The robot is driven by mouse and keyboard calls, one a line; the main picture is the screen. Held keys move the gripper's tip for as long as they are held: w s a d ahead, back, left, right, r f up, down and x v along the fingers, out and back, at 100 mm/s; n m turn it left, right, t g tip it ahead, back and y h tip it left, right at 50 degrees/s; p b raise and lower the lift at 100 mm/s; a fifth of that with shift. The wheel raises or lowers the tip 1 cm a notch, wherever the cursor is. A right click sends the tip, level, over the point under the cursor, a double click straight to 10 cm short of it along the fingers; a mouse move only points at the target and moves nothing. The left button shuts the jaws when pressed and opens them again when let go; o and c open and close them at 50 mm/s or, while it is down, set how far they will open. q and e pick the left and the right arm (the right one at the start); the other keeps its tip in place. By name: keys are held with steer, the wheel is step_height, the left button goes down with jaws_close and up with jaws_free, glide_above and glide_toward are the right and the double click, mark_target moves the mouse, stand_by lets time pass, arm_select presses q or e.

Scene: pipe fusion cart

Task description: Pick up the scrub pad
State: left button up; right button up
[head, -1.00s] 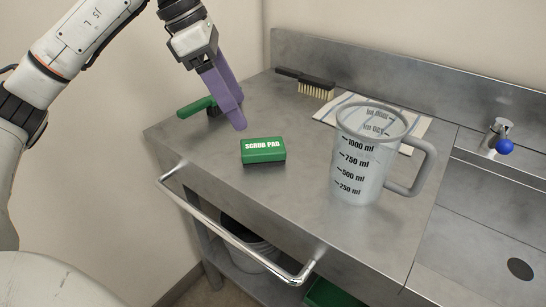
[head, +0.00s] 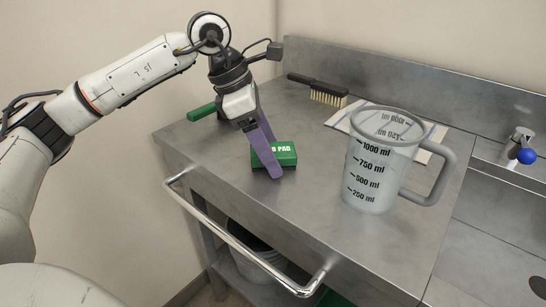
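The scrub pad (head: 287,155) is a green block with white lettering. It lies on the metal cart top (head: 318,190), left of the measuring jug. My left gripper (head: 272,158) has purple fingers and is down at the pad. One finger is in front of the pad's left part and covers some of its lettering; the other is behind it. The fingers are apart, with the pad seemingly between them. I cannot tell whether they touch it. My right gripper is not in view.
A clear measuring jug (head: 378,165) with a grey handle stands right of the pad. Behind are a brush (head: 325,92) and a striped cloth (head: 425,150). A green-handled tool (head: 202,112) lies at the left. A rail (head: 235,240) runs along the front edge. A sink tap (head: 518,145) is at right.

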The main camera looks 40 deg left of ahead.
arm_select(q)
steer(key=c, duration=1.2)
steer(key=shift+r, duration=0.45)
step_height(320, 180, up, 9)
steer(key=shift+s+r+p, duration=0.1)
steer(key=shift+p, duration=0.85)
